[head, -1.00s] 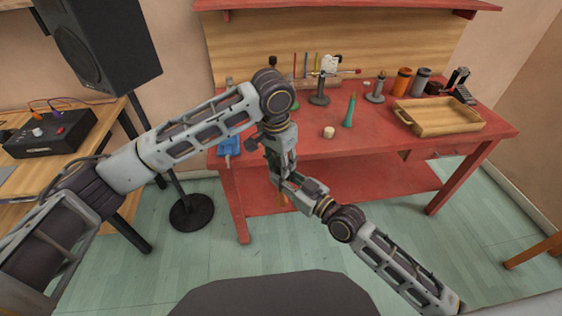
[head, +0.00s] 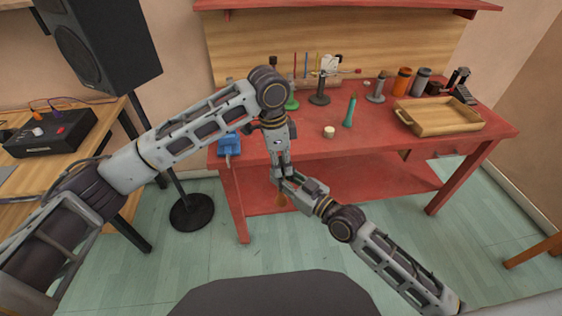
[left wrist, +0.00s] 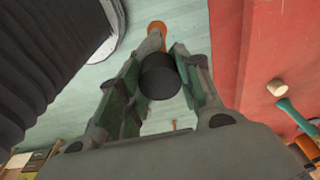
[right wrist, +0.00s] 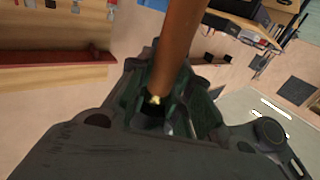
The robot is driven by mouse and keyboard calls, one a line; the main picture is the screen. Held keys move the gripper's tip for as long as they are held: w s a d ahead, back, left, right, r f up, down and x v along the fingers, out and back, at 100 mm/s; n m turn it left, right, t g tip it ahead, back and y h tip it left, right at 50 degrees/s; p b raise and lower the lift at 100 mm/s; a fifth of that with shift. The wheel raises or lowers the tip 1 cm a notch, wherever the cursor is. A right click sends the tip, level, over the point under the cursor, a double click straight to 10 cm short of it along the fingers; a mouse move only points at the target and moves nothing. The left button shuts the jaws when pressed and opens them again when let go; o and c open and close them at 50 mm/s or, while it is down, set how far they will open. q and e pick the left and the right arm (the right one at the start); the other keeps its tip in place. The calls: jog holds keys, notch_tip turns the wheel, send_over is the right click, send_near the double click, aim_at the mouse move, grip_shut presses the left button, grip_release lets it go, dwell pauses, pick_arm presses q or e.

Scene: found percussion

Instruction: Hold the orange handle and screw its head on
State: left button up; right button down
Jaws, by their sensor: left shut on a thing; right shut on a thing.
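The orange handle (head: 282,199) hangs below my two grippers, in front of the red bench. In the right wrist view my right gripper (right wrist: 165,108) is shut on the handle (right wrist: 180,40), and a small brass-coloured tip shows between the fingers. In the left wrist view my left gripper (left wrist: 158,85) is shut on a dark cylindrical head (left wrist: 160,77), with the orange handle (left wrist: 157,34) just beyond it in line. In the head view the left gripper (head: 281,172) meets the right gripper (head: 289,182). Whether the head is seated on the handle's thread is hidden.
The red bench (head: 390,145) holds a teal tapered piece (head: 349,112), a cream cylinder (head: 329,132), dark upright stands, orange and grey canisters (head: 402,81), and a wooden tray (head: 455,116). A speaker (head: 95,45) stands at left. Open floor lies below the grippers.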

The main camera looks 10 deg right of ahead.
pick_arm(q)
jog(key=m, duration=0.5)
jog(key=shift+w+a+m+g, duration=0.1)
jog(key=shift+m+g, duration=0.2)
jog(key=shift+c, duration=0.2)
dwell(0.8)
jog(key=o, duration=0.9)
jog(key=shift+r, duration=0.1)
jog(key=shift+r, duration=2.15)
jog(key=shift+r, duration=0.1)
jog(key=shift+c, duration=0.2)
